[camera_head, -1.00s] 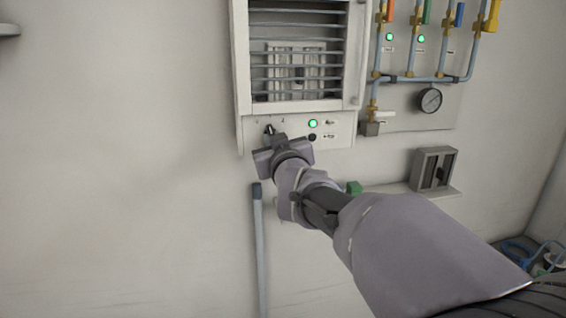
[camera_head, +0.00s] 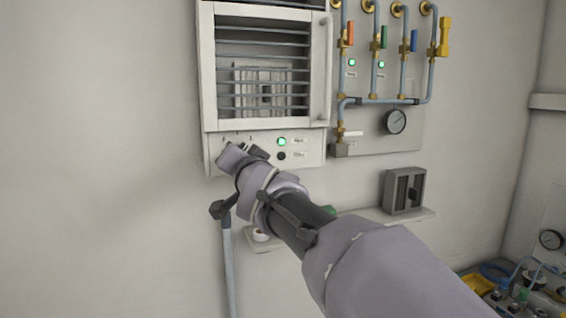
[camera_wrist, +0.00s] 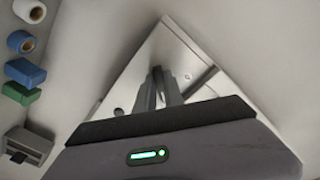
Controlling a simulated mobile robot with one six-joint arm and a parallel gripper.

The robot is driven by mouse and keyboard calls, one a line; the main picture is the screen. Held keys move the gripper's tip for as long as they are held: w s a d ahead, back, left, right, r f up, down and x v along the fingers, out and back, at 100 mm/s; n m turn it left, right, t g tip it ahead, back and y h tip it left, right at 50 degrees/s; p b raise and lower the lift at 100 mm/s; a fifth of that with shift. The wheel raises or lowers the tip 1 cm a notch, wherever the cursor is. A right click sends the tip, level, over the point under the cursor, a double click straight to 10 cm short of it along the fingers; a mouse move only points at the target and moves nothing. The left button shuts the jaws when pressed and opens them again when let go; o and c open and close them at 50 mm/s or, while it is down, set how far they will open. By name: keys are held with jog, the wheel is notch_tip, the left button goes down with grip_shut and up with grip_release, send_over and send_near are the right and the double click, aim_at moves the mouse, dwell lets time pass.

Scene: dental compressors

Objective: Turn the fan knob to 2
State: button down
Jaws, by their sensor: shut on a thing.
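The fan panel (camera_head: 312,150) is a pale strip under a louvred white cabinet on the wall. It carries a lit green lamp (camera_head: 281,141), a black round button (camera_head: 281,156) and small marks along its upper left. My gripper (camera_head: 240,153) is at the panel's left part, turned at a slant, and covers the fan knob in the head view. In the wrist view my gripper's dark fingers (camera_wrist: 158,88) are close together against the panel (camera_wrist: 190,62), shut on the knob. The knob itself is hidden between them, so its setting cannot be read.
The louvred cabinet (camera_head: 208,75) is above. Pipes with coloured valves and a gauge (camera_head: 395,121) are to the right. A shelf (camera_head: 400,217) below holds a grey box (camera_head: 404,190). A grey pipe (camera_head: 228,265) stands below the panel. The wall at left is clear.

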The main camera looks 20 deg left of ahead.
jog(key=shift+m, duration=0.7)
jog(key=c, duration=1.4)
grip_release()
jog(key=shift+c, duration=0.2)
jog(key=b+v, duration=0.1)
jog(key=v, duration=1.6)
jog(key=shift+s+d+b, duration=0.2)
jog(key=shift+b, duration=0.2)
